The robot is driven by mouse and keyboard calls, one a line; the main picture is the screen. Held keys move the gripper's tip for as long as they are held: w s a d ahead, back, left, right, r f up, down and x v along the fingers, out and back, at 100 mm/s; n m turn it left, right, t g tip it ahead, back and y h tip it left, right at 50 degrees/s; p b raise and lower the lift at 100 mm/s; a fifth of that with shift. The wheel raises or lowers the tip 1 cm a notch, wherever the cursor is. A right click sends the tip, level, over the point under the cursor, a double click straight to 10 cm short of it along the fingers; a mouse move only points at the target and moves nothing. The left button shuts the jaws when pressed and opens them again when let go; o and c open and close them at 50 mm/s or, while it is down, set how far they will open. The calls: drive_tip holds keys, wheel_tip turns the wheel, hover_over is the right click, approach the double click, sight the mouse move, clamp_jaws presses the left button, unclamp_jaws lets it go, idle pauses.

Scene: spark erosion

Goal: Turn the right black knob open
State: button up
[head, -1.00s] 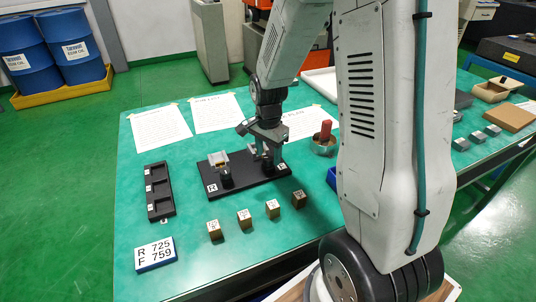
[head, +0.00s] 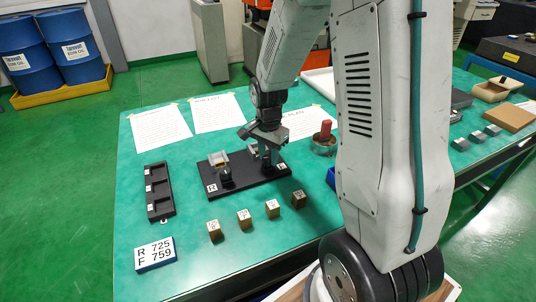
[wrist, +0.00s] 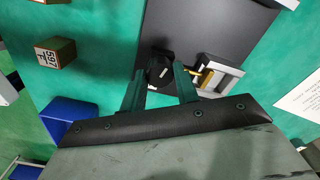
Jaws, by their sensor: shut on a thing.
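The right black knob (wrist: 160,70) stands on the black base plate (head: 243,181). In the wrist view it is a dark round knob with a small pale mark on top, between the two fingers of my gripper (wrist: 161,80). My gripper (head: 264,156) is shut on this knob, pointing down from above. In the head view the gripper largely hides the knob. The left black knob (head: 226,176) stands apart on the plate, by the label at the left corner. Beside the right knob are a grey metal bracket and a brass piece (wrist: 203,77).
Several small labelled brown blocks (head: 243,218) lie in front of the plate. A black compartment tray (head: 159,190) and a number sign (head: 155,254) are to the left. A metal cup with a red object (head: 325,140) and a blue bin (head: 331,178) are to the right.

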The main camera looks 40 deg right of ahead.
sight(268, 157)
drive_tip(key=n, duration=1)
drive_tip(key=shift+n, duration=0.3)
drive_tip(key=n, duration=1)
drive_tip(key=shift+n, duration=0.4)
drive_tip(key=o, duration=1)
drive_tip(key=shift+c, duration=0.2)
drive_tip(key=shift+r, duration=0.1)
wheel_tip(268, 157, up, 8)
drive_tip(key=shift+f, duration=0.15)
